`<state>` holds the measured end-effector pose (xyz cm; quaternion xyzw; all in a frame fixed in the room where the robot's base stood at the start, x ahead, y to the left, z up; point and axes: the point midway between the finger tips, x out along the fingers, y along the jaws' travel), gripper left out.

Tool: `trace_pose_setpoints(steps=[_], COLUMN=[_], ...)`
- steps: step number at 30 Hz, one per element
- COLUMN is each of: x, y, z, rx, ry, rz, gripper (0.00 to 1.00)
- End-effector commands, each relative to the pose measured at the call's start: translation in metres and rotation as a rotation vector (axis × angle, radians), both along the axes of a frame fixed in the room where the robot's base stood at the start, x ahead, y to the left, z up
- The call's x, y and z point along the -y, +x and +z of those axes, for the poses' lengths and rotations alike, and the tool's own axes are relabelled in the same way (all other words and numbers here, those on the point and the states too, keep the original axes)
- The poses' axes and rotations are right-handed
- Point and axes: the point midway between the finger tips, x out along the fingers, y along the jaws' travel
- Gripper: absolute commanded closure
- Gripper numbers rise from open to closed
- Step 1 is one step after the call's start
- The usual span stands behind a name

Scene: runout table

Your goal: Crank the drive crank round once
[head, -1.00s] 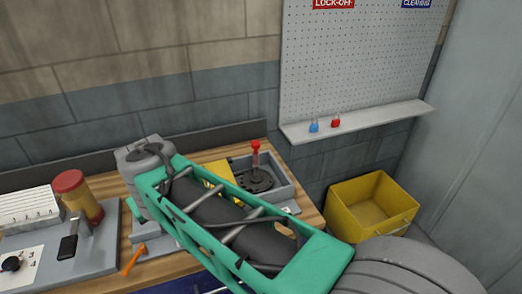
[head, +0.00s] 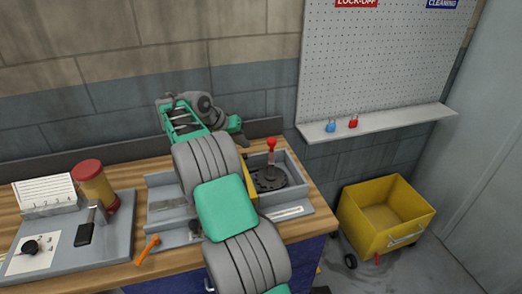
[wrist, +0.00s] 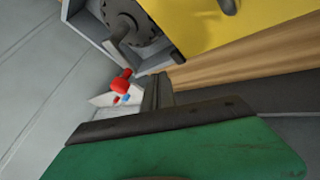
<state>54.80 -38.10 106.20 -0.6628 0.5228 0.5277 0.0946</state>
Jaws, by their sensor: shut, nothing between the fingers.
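The drive crank (head: 269,178) is a dark round toothed disc with an upright handle and a red knob (head: 271,143). It sits in a grey open-topped housing (head: 298,180) at the right end of the bench. The wrist view shows the disc (wrist: 150,32) at the top and the red knob (wrist: 121,84) left of centre. My gripper (head: 240,134) is up behind and left of the crank, apart from the knob. It is shut and empty. In the wrist view its green and dark body (wrist: 190,140) fills the bottom.
A yellow plate (head: 248,185) stands just left of the crank. An orange handle (head: 148,248) and a red-capped jar (head: 95,185) are further left. A shelf (head: 380,124) with small padlocks hangs behind right. A yellow bin (head: 385,215) stands on the floor.

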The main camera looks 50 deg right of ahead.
Motion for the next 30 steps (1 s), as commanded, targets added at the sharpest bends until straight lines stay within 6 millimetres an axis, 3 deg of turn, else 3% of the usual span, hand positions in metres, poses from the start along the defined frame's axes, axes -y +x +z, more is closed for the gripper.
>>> trace_pose_setpoints(steps=[6, 15, 30], x=[0.029, 0.053, 0.050], y=[-0.006, -0.034, -0.031], z=[-0.038, -0.036, -0.037], rx=[-0.003, 0.001, 0.001], ry=[0.002, 0.000, 0.001], rz=[-0.001, 0.000, 0.012], gripper=[1.00, 1.00, 1.00])
